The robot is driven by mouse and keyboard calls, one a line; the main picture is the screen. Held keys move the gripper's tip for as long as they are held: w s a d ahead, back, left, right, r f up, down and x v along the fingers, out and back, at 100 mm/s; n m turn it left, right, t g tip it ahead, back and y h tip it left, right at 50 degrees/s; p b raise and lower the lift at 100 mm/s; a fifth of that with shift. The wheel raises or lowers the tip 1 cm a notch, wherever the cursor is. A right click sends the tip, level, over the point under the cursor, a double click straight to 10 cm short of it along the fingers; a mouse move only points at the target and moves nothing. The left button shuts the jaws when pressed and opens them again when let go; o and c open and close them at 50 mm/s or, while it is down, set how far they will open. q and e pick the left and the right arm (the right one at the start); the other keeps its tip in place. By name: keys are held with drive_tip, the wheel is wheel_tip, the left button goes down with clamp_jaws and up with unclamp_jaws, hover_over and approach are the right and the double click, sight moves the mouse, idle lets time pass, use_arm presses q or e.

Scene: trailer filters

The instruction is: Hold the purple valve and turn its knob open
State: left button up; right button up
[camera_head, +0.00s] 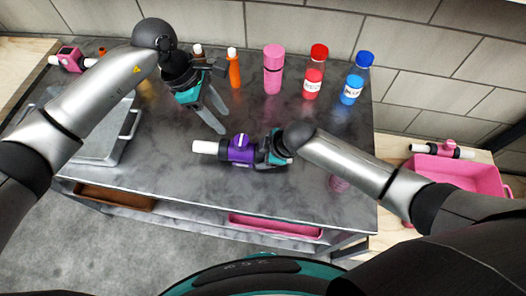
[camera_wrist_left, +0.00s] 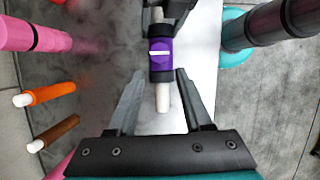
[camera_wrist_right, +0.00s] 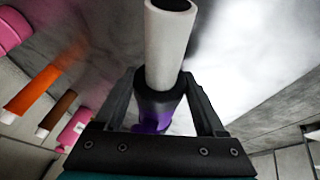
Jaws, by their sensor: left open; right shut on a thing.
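The purple valve (camera_head: 230,155) lies roughly level over the middle of the grey table, a white pipe end (camera_head: 205,147) pointing left. Its purple knob (camera_head: 241,141) faces up; in the left wrist view the knob's white bar (camera_wrist_left: 158,53) lies across the pipe. My right gripper (camera_head: 274,152) is shut on the valve's right end; in the right wrist view its fingers (camera_wrist_right: 165,90) flank the dark collar. My left gripper (camera_head: 222,122) is open and empty, above and slightly left of the valve. In the left wrist view its fingers (camera_wrist_left: 160,85) stand apart on either side of the pipe.
Along the table's back stand an orange tube (camera_head: 234,70), a pink bottle (camera_head: 273,70), a red bottle (camera_head: 315,72) and a blue bottle (camera_head: 356,80). A grey tray (camera_head: 112,150) lies at left. A pink bin (camera_head: 480,178) stands at right, another valve (camera_head: 440,148) at its rim.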

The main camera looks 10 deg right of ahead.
clamp_jaws()
use_arm(q)
drive_tip(key=shift+o, duration=1.2)
drive_tip(key=shift+s+d+f, duration=0.1)
drive_tip(key=shift+s, duration=0.1)
drive_tip(key=o, duration=0.3)
drive_tip(key=s+d+f+n+g+h, duration=0.2)
drive_tip(key=s+d+n+g+h, duration=0.1)
drive_tip(key=s+n+h, duration=0.1)
drive_tip(key=shift+s+d+f+n, duration=0.15)
drive_tip(key=shift+s+d+n, duration=0.15)
drive_tip(key=shift+s+n, duration=0.55)
drive_tip(key=m+t+h, duration=0.6)
drive_tip(key=m+t, duration=0.9)
drive_tip(key=m, duration=1.6)
approach(236, 147)
drive_tip(key=x, duration=1.2)
drive_tip(key=shift+w+f, duration=0.1)
drive_tip(key=shift+w, duration=0.1)
clamp_jaws()
